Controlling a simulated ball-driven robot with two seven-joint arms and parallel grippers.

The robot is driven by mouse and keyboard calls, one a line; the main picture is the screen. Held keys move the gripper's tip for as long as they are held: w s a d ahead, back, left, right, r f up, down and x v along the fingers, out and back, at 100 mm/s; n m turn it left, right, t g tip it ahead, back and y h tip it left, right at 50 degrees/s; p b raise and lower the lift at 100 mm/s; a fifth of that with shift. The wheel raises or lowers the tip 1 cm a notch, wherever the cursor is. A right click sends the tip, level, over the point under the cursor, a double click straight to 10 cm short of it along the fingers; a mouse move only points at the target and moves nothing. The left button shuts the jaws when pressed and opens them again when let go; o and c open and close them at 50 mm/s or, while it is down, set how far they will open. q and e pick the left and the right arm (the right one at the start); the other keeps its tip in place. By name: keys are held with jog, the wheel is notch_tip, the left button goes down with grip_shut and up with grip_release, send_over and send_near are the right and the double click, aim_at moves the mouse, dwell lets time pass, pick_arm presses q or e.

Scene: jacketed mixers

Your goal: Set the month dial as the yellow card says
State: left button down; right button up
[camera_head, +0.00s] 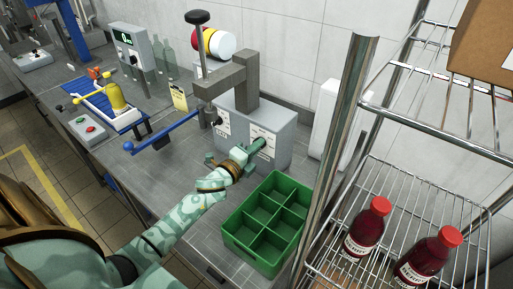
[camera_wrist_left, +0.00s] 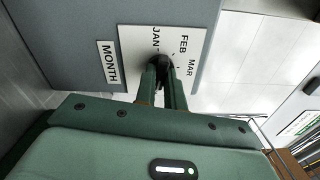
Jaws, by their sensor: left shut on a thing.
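The grey machine (camera_head: 265,128) stands at the back of the bench, with white label plates on its front. My left gripper (camera_head: 258,146) reaches its right-hand plate and covers the dial there. In the left wrist view the month plate (camera_wrist_left: 185,45) reads JAN, FEB and MAR, beside a MONTH label (camera_wrist_left: 109,64). My left gripper (camera_wrist_left: 163,75) is shut on the dark month dial (camera_wrist_left: 162,60); the fingers hide most of it, so I cannot tell where it points. The yellow card (camera_head: 179,97) stands left of the machine; its writing is too small to read. My right gripper is not in view.
A green divided crate (camera_head: 236,247) sits on the bench just right of my left forearm. A wire rack (camera_head: 410,225) with red-capped bottles stands at the right. A blue lever (camera_head: 165,133) sticks out left of the machine.

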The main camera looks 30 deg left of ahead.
pick_arm(q)
jog(key=c, duration=1.5)
grip_release()
jog(key=s, duration=0.5)
jog(key=s+a, duration=0.1)
jog(key=s, duration=1)
jog(key=shift+s+a, duration=0.15)
